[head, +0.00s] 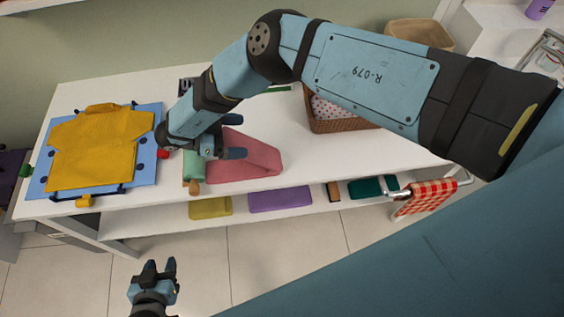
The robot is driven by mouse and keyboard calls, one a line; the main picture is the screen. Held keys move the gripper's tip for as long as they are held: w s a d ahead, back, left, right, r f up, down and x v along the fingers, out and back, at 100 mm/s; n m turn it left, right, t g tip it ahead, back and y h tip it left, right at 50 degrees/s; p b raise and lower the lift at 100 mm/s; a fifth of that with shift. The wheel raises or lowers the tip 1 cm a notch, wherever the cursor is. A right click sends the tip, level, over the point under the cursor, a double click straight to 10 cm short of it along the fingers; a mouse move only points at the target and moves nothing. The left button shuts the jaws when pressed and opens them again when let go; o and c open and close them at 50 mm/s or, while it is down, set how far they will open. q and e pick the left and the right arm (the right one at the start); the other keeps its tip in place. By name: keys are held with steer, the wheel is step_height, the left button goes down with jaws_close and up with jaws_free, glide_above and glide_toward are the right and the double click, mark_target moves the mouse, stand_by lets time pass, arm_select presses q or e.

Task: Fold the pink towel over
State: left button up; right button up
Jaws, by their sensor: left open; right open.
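The pink towel (250,163) lies on the white table top near its front edge. It looks like a wedge with a raised or doubled strip along its upper right side; its upper left part is hidden behind my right gripper. My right gripper (228,142) is open over the towel's left part, its fingers pointing right. I cannot tell whether it touches the cloth. My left gripper (155,268) is open and empty, low in front of the table over the tiled floor, fingers pointing up in the picture.
A yellow shirt (92,150) lies on a blue board (147,173) at left. A wicker basket (335,124) is to the right. Folded cloths, including a purple one (280,199), lie on the lower shelf. A checked cloth (427,196) hangs on a rail.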

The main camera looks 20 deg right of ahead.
steer(key=shift+r, duration=0.25)
step_height(320, 180, up, 6)
steer(key=p, duration=0.4)
step_height(320, 180, up, 2)
steer(key=shift+r, duration=0.25)
stand_by(0.7)
stand_by(0.3)
stand_by(0.6)
